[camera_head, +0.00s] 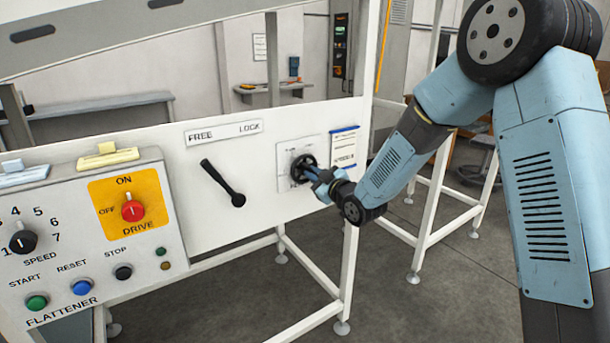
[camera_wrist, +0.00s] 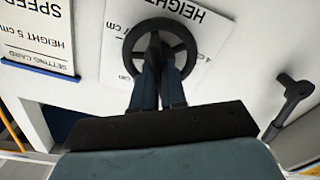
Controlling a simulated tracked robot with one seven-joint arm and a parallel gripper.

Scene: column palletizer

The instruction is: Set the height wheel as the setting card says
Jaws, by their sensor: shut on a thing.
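The height wheel (camera_head: 302,166) is a black handwheel on a white plate on the machine's white panel. It also shows in the wrist view (camera_wrist: 140,36), on a plate lettered HEIGHT with cm marks. My gripper (camera_head: 320,176) reaches it from the right and is shut on it; in the wrist view both fingers (camera_wrist: 158,72) meet at the wheel's middle. The setting card (camera_head: 344,148) hangs to the right of the wheel. In the wrist view the card (camera_wrist: 40,42) appears upside down and reads HEIGHT 5 cm, with a SPEED line partly cut off. The wheel's present setting is not readable.
A black FREE/LOCK lever (camera_head: 223,183) is left of the wheel and slants down to the right. A flattener control box (camera_head: 95,215) with a speed knob (camera_head: 22,242), red drive switch (camera_head: 132,210) and several buttons stands further left. White frame legs (camera_head: 345,280) stand below.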

